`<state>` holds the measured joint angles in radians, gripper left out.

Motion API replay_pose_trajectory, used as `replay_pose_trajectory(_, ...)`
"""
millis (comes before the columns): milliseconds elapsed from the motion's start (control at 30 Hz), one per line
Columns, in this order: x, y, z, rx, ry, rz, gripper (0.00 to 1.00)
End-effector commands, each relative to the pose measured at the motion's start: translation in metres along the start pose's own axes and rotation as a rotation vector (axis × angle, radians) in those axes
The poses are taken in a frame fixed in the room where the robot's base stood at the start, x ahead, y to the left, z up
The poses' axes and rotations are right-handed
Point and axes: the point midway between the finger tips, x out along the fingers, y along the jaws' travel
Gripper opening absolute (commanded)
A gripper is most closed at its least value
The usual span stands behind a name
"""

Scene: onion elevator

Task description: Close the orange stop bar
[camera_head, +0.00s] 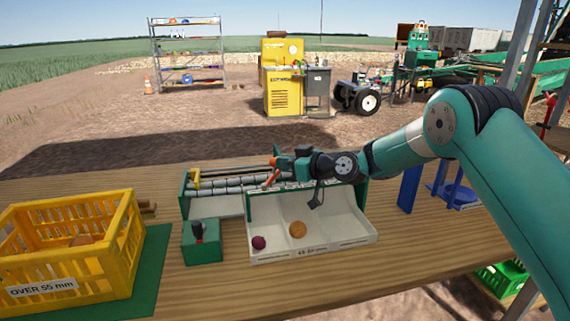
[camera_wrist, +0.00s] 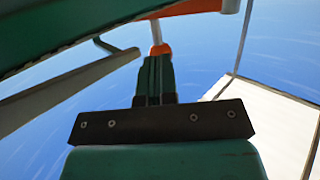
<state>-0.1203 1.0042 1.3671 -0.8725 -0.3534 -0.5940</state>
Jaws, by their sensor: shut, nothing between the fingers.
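The orange stop bar (camera_head: 271,179) shows as a small orange piece at the right end of the roller rack in the head view. In the wrist view an orange bar (camera_wrist: 195,8) crosses the top edge, with a pale post and an orange knob (camera_wrist: 160,49) below it. My gripper (camera_head: 284,163) reaches in from the right at the rack's end, above the white tray. In the wrist view its dark fingers (camera_wrist: 157,62) are together and empty, tips right by the knob; I cannot tell whether they touch. The bar is partly hidden by my gripper.
Grey rollers (camera_head: 222,187) lie behind the white tray (camera_head: 355,238), which holds a purple onion (camera_head: 259,242) and a brown onion (camera_head: 298,229). A green switch box (camera_head: 202,248) and yellow crate (camera_head: 120,262) stand left. A blue stand (camera_head: 410,188) is right. The table front is clear.

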Motion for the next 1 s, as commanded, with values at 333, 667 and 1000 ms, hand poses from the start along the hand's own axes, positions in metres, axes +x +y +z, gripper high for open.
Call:
replay_pose_trajectory(333, 0.011, 0.003, 0.002, -0.004, 0.003, -0.001, 0.0)
replay_pose_trajectory(667, 0.027, 0.004, -0.002, -0.003, 0.002, 0.0, 0.0)
replay_pose_trajectory(1000, 0.038, 0.003, -0.006, -0.001, 0.001, 0.0, 0.0)
